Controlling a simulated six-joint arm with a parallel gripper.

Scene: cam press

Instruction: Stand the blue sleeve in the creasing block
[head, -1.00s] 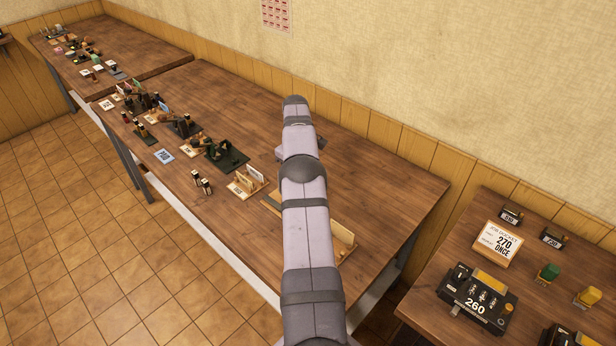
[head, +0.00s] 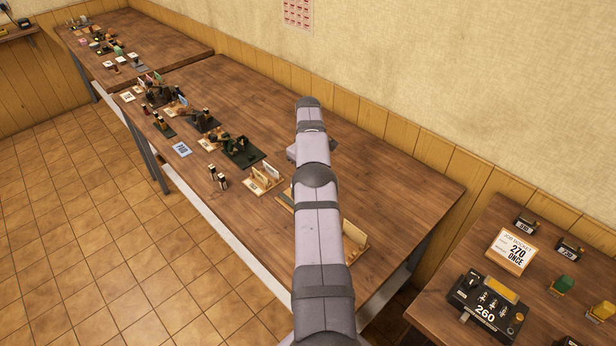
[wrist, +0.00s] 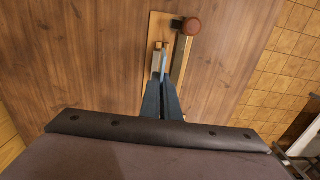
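My gripper (wrist: 162,88) points away from the camera in the wrist view, its two dark blue-grey fingers close together. A narrow pale blue-grey piece (wrist: 157,61) shows at the fingertips. I cannot tell whether it is gripped or lies beyond them. In the head view my arm hides the fingertips. A flat blue piece with markings (head: 181,149) lies near the table's front edge; I cannot tell if it is the sleeve. A light wooden block with upright pale pieces (head: 262,179) stands left of my arm, and I cannot tell if it is the creasing block.
A wooden board (wrist: 157,24) with a bar and a red-brown knob (wrist: 193,27) lies beyond the fingers. Several dark fixtures, one a green-black press (head: 242,152), line the table's front. A wooden stand (head: 354,240) is right of my arm. The table's back is clear.

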